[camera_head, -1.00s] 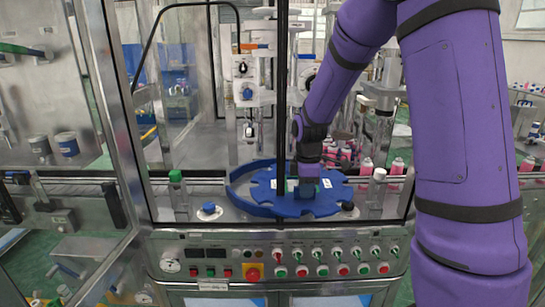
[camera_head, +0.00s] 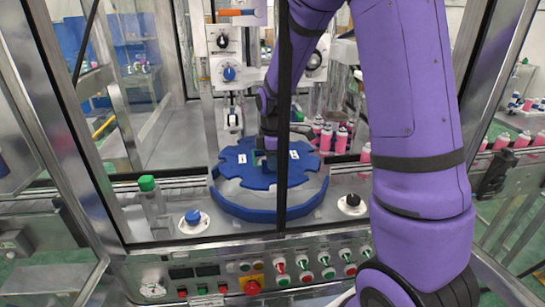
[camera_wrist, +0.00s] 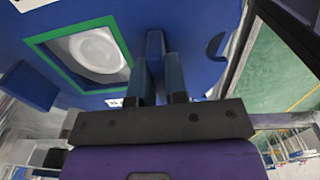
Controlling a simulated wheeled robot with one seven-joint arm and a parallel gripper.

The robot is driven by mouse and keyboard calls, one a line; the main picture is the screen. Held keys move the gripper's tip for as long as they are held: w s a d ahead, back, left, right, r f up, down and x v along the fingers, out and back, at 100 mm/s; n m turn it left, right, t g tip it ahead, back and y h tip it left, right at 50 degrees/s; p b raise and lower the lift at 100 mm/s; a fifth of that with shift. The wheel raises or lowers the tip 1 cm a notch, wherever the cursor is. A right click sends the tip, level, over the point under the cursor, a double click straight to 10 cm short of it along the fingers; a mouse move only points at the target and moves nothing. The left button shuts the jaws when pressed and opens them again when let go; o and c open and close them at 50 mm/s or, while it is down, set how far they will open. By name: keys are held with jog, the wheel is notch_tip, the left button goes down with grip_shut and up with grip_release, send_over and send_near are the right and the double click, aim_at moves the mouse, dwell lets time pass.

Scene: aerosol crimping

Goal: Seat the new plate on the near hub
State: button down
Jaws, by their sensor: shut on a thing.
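The new plate (camera_head: 238,170) is blue with notches around its edge. It lies roughly flat over the machine's round station in the head view. In the wrist view, the plate (camera_wrist: 190,25) has a square opening with a green rim (camera_wrist: 122,43). A white round part, likely the near hub (camera_wrist: 95,50), shows through the opening, off its centre toward the right. My gripper (camera_wrist: 157,75) is shut on a blue upright grip on the plate. In the head view my gripper (camera_head: 268,150) is partly behind a dark post. Whether the plate touches the hub is hidden.
A dark upright post (camera_head: 283,120) stands before the plate. A blue curved guide (camera_head: 255,213) runs below its front edge. A green-capped post (camera_head: 147,184) and blue knob (camera_head: 192,217) stand at left, a black knob (camera_head: 352,200) at right. Pink cans (camera_head: 341,140) stand behind.

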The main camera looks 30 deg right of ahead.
jog(key=shift+f, duration=3)
jog(key=shift+f, duration=0.75)
jog(key=c, duration=1.1)
grip_release()
jog(key=shift+r, duration=0.1)
notch_tip(320, 180, up, 11)
jog(key=shift+f, duration=0.2)
jog(key=shift+s, duration=0.1)
